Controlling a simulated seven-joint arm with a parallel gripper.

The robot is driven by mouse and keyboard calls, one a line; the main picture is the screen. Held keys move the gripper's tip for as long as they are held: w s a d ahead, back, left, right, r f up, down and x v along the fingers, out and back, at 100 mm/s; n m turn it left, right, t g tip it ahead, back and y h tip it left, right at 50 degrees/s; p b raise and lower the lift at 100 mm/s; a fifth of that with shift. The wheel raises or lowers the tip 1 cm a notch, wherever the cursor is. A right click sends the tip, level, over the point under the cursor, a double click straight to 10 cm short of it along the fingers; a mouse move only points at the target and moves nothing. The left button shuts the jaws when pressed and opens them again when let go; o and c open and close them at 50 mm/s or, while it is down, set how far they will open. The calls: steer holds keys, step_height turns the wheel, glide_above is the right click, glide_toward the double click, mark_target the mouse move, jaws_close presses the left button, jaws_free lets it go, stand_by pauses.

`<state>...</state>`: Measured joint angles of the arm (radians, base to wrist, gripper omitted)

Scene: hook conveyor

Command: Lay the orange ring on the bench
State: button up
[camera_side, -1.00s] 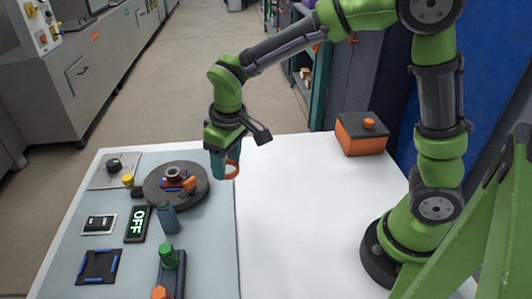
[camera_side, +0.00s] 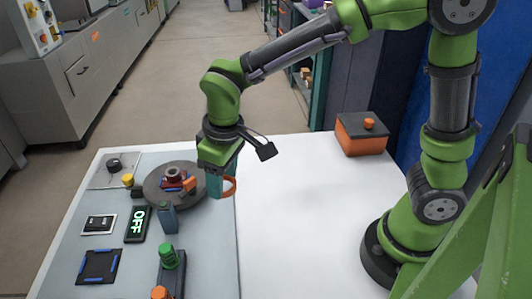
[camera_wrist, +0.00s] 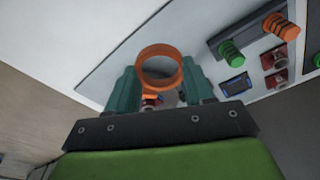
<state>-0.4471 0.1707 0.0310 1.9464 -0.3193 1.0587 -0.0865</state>
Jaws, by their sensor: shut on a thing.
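The orange ring (camera_side: 230,187) is held at the fingertips of my gripper (camera_side: 220,184), over the right edge of the grey panel. In the wrist view the ring (camera_wrist: 159,66) sits between the two teal fingers of my gripper (camera_wrist: 160,82), with its opening facing the camera. The gripper is shut on it. The white bench (camera_side: 310,220) lies below and to the right. The side view does not clearly show how high the ring is above the surface.
The grey panel (camera_side: 205,245) bears a dark round turntable (camera_side: 195,193), a small dark block (camera_side: 168,218), an OFF display (camera_side: 137,224) and green (camera_side: 168,257) and orange (camera_side: 160,293) knobs. An orange box with a dark lid (camera_side: 361,135) stands at the back right. The bench middle is clear.

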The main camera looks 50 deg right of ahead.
steer(key=s+a+f+m, duration=0.2)
steer(key=s+a+m, duration=0.25)
steer(key=s, duration=0.45)
steer(key=m+g+h, duration=0.1)
steer(key=m+h, duration=0.1)
steer(key=m, duration=1.2)
glide_above(285, 274)
step_height(285, 274, down, 4)
steer(key=r, duration=0.1)
steer(key=shift+n, duration=0.25)
steer(key=shift+a+f, duration=0.15)
steer(key=shift+f, duration=2.05)
steer(key=shift+a+f, duration=0.1)
steer(key=shift+f, duration=2.05)
steer(key=shift+f, duration=0.5)
steer(key=o, duration=1.4)
steer(key=shift+r, duration=0.1)
steer(key=shift+r, duration=3.4)
